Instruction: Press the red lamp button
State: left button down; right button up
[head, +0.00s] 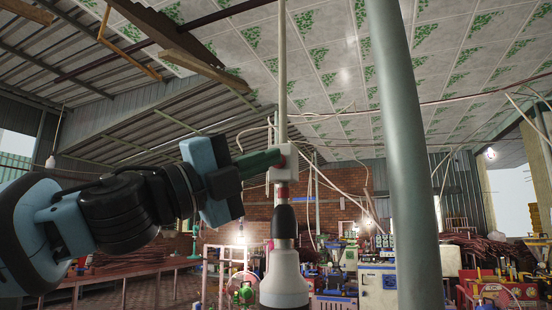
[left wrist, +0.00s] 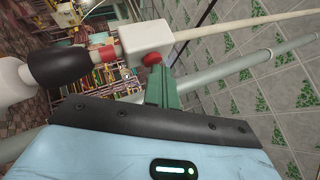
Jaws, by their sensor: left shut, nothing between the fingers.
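The lamp hangs on a pale cord, with a white shade (head: 284,288), a black socket (head: 284,222) and a small white switch box (head: 288,163) above a red ring. The red lamp button (head: 282,162) sits on the box's left side, partly hidden by my fingers. In the left wrist view the red button (left wrist: 152,59) shows on the underside of the white box (left wrist: 147,42). My left gripper (head: 276,157) is shut and empty. Its green fingertips (left wrist: 158,70) are right at the button; I cannot tell whether they touch it. My right gripper is not in view.
A thick grey-green pole (head: 405,150) stands just right of the lamp. Machines (head: 378,285) and a long table (head: 125,274) stand further back, before a brick wall. The space left of the lamp is taken up by my left arm.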

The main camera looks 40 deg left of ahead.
pick_arm(q)
jog(key=shift+s, duration=0.3)
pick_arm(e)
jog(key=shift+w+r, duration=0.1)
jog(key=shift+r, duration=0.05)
